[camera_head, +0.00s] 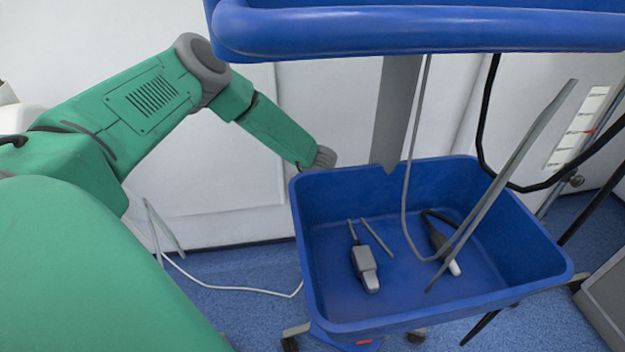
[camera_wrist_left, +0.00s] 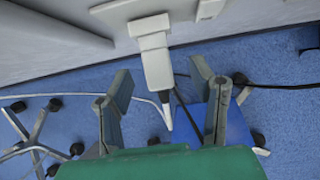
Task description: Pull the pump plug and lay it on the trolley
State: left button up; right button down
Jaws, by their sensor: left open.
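A white plug (camera_wrist_left: 157,68) hangs below a pale housing (camera_wrist_left: 150,18) at the top of the left wrist view, and its upper end meets the housing. A thin pale cable runs down from the plug. My left gripper (camera_wrist_left: 161,76) is open, with one finger on each side of the plug and visible gaps to both. In the head view my green arm reaches toward the wall, but its gripper does not show. The blue trolley has an upper shelf (camera_head: 420,32) and a lower bin (camera_head: 335,172). It shows partly in the left wrist view (camera_wrist_left: 240,128). My right gripper is not in view.
A grey handset (camera_head: 365,268) and a dark device with a white tip (camera_head: 440,248) lie in the bin with loose grey rods. A grey cable (camera_head: 405,190) hangs into it. Black cables (camera_head: 482,120) run at the right. A white cable lies on the blue floor.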

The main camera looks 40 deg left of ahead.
pick_arm(q)
jog(key=x, duration=0.2)
jog(key=shift+a+f+b, duration=0.15)
jog(key=shift+f+b, duration=0.15)
jog(key=shift+b, duration=0.1)
jog(key=shift+w+a+f, duration=0.15)
jog(key=shift+a+f, duration=0.3)
jog(key=shift+d+r, duration=0.1)
jog(key=shift+d, duration=0.05)
jog(key=shift+r, duration=0.1)
grip_shut()
